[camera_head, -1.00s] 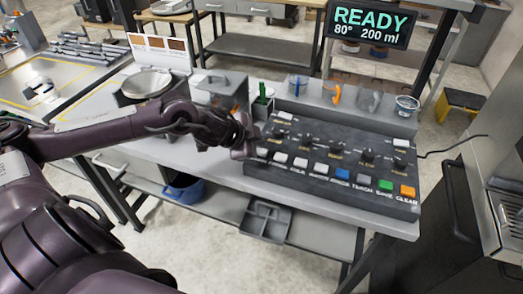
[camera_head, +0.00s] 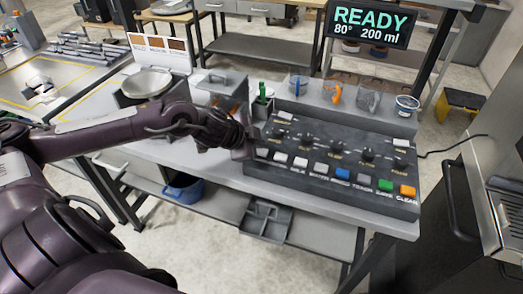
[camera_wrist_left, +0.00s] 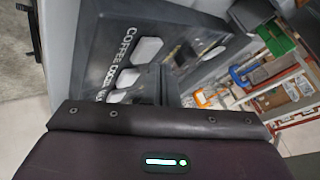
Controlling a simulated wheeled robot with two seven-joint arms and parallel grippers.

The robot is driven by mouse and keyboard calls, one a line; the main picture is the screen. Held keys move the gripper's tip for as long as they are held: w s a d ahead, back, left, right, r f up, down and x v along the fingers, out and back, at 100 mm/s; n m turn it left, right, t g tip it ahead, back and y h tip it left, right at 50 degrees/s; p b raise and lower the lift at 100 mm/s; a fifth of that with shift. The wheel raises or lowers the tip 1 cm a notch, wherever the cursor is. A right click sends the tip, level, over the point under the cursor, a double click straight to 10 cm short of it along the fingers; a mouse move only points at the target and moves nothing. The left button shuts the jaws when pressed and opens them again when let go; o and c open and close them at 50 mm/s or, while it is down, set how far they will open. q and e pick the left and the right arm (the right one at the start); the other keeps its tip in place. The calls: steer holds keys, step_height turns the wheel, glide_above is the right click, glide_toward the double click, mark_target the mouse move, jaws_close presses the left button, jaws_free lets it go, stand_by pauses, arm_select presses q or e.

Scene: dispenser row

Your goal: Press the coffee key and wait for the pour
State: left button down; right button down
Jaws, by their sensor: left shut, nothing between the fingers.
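The dark control panel (camera_head: 330,195) lies on the bench with a front row of keys. The coffee key (camera_head: 262,153) is the white one at the row's left end; in the wrist view it is the white key (camera_wrist_left: 147,49) beside the word COFFEE. My left gripper (camera_head: 250,151) is shut and empty, right by this key at the panel's left end. I cannot tell whether it touches the key. The display (camera_head: 369,23) above reads READY, 80° and 200 ml. My right gripper is out of view.
Knobs (camera_head: 335,147) stand behind the key row. Clear cups (camera_head: 368,98) line the panel's back edge. A green-topped holder (camera_head: 262,103) and a grey machine (camera_head: 218,88) stand behind my left wrist. A round scale-like plate (camera_head: 147,82) is further left.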

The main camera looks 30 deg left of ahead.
arm_select(q)
steer(key=shift+f, duration=0.75)
stand_by(0.6)
steer(key=shift+r, duration=0.1)
steer(key=shift+r+p, duration=0.8)
steer(key=shift+r, duration=0.05)
step_height(320, 180, up, 5)
steer(key=p, duration=0.5)
stand_by(0.5)
